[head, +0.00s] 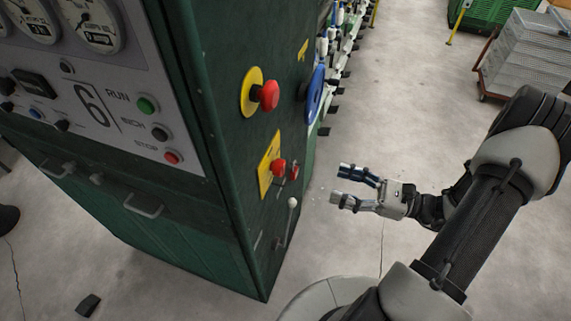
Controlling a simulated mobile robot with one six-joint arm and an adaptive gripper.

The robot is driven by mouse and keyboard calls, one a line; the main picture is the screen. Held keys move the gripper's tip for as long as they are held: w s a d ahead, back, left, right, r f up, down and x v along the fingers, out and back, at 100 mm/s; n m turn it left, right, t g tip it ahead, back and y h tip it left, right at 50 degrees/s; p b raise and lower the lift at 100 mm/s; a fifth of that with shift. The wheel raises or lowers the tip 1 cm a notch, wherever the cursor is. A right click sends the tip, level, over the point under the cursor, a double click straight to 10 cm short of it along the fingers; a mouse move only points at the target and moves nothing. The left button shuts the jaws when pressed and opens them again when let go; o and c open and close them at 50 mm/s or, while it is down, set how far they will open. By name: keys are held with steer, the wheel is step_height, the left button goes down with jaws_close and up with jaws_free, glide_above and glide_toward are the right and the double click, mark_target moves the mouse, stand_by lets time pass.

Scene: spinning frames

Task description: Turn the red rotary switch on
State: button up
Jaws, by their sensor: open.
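A red knob on a yellow rectangular plate (266,178), which looks like the red rotary switch (278,167), sits on the narrow side of the green machine cabinet (226,190). Its on or off position is too small to tell. A second small red part (294,172) shows just right of it. My gripper (339,184) is open and empty, to the right of the switch. Its two fingers point left toward the cabinet side, with a visible gap between them and the switch. Nothing in the head view hides the switch.
Above the switch are a red mushroom button (269,95) on a round yellow plate and a blue wheel (315,95). A lever with a white ball (292,203) juts out below. The front panel (85,105) has gauges and buttons. Grey floor (400,80) lies open behind my gripper.

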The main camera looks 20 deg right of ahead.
mark_target(283, 168)
steer(key=x, duration=1.5)
steer(key=shift+w+a+p, duration=0.2)
steer(key=shift+a+p, duration=0.1)
steer(key=shift+a, duration=0.1)
steer(key=c, duration=1)
